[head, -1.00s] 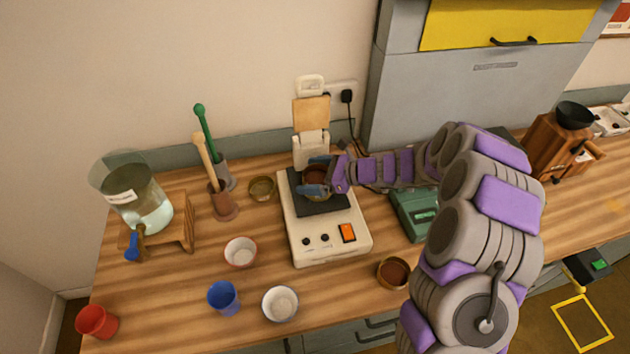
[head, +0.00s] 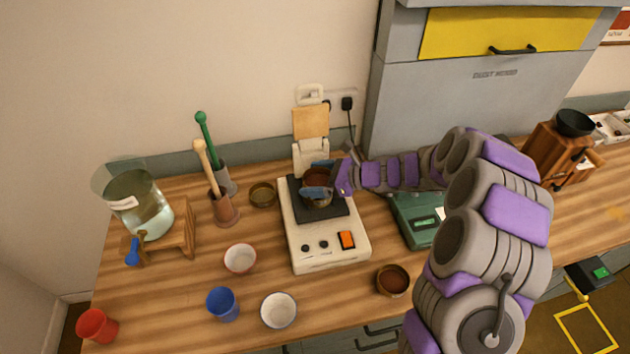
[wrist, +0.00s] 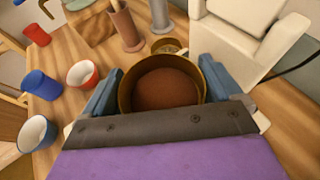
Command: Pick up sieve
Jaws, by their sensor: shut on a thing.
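The sieve (head: 317,180) looks like a round brass-rimmed ring with brown inside. In the head view it is over the black plate (head: 318,211) of the cream machine (head: 325,255). My gripper (head: 318,178) is shut on it, with one blue finger on each side. In the wrist view the sieve (wrist: 165,90) fills the space between the blue fingers of my gripper (wrist: 162,95), and its brown inside shows. The underside of the sieve is hidden, so I cannot tell how far it is from the plate.
The machine's raised lid (head: 311,125) stands behind the sieve. A small brass ring (head: 262,194) is to the left and a brass dish (head: 393,280) at front right. White bowls (head: 279,310) and a blue cup (head: 223,304) stand front left. A green scale (head: 415,220) is right.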

